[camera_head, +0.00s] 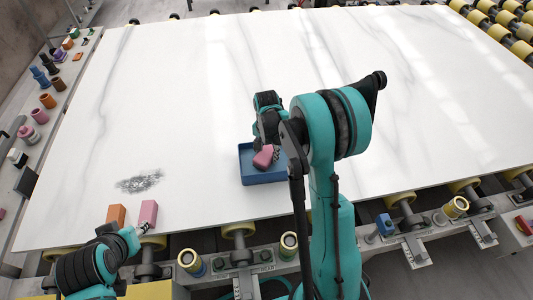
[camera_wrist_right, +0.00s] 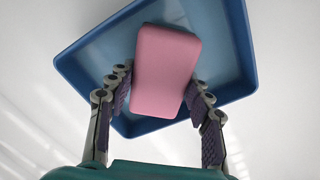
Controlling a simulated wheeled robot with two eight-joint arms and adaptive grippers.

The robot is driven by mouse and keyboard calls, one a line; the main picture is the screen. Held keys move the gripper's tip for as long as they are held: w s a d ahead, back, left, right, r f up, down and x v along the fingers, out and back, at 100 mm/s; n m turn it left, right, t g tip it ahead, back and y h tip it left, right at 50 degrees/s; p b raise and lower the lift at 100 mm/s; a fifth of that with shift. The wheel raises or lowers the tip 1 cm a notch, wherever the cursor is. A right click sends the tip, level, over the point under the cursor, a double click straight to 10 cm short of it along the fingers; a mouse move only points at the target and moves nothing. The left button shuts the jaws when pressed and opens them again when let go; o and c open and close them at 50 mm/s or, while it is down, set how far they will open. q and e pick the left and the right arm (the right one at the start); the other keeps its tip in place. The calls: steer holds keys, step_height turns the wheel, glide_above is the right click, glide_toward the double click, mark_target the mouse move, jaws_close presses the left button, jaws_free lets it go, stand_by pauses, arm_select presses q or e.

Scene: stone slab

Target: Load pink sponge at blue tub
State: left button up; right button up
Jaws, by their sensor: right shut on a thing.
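A pink sponge (camera_head: 264,157) is held by my right gripper (camera_head: 274,154) at the blue tub (camera_head: 264,181). In the right wrist view, the two fingers of the right gripper (camera_wrist_right: 158,92) grip the sides of the sponge (camera_wrist_right: 166,60). The sponge is over the inside of the tub (camera_wrist_right: 88,52); whether it touches the floor of the tub I cannot tell. My left gripper (camera_head: 142,228) is low at the left, close to a second pink block (camera_head: 148,213). Its fingers are too small to read.
An orange block (camera_head: 116,215) stands beside the second pink block at the slab's front edge. A dark speckled patch (camera_head: 139,182) lies behind them. The white slab (camera_head: 200,90) is otherwise largely clear. Rollers line the front, and several small items stand along the left ledge.

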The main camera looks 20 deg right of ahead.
mark_target(267, 153)
steer(key=shift+f+b, duration=0.5)
steer(key=shift+b, duration=0.05)
stand_by(1.4)
steer(key=shift+r, duration=0.1)
steer(key=shift+r+p, duration=2.35)
steer(key=shift+r, duration=1.1)
steer(key=shift+f, duration=0.1)
